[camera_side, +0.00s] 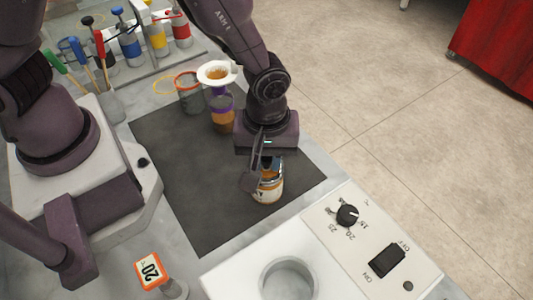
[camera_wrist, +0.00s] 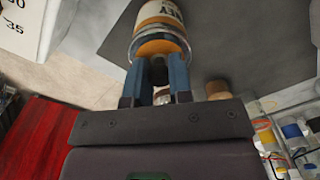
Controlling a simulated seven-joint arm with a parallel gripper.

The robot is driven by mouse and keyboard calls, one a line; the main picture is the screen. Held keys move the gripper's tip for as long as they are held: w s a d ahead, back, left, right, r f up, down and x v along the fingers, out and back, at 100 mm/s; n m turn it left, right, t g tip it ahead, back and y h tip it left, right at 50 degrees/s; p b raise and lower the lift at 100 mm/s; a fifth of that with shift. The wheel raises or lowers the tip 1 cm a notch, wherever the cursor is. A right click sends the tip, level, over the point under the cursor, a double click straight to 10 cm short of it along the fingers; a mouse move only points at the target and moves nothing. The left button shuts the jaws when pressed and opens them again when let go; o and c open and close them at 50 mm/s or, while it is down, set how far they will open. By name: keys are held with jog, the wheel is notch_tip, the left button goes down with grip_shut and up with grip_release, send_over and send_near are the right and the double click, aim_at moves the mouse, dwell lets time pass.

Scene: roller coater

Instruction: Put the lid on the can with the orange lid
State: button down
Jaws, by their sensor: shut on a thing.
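The can (camera_side: 268,188), white with an orange and dark label, stands on the dark grey mat (camera_side: 180,190) near the white machine. My gripper (camera_side: 265,162) is directly above the can, pointing down. In the wrist view the can (camera_wrist: 159,14) shows beyond my fingers, and the orange lid (camera_wrist: 158,46) shows at its top inside a metallic rim. My gripper (camera_wrist: 157,78) is shut on what looks like the dark knob of the lid. The lid is at the can's mouth, but I cannot tell whether it is fully seated. My fingers partly hide the contact.
A white machine (camera_side: 330,250) with a dial, a switch and a round well stands in front. A white funnel (camera_side: 212,73) on a banded jar (camera_side: 222,115) and a grey cup (camera_side: 190,98) stand behind. The mat's left half is clear.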

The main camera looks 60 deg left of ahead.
jog(key=shift+c, duration=2.4)
grip_release()
jog(key=shift+r, duration=3.55)
grip_shut()
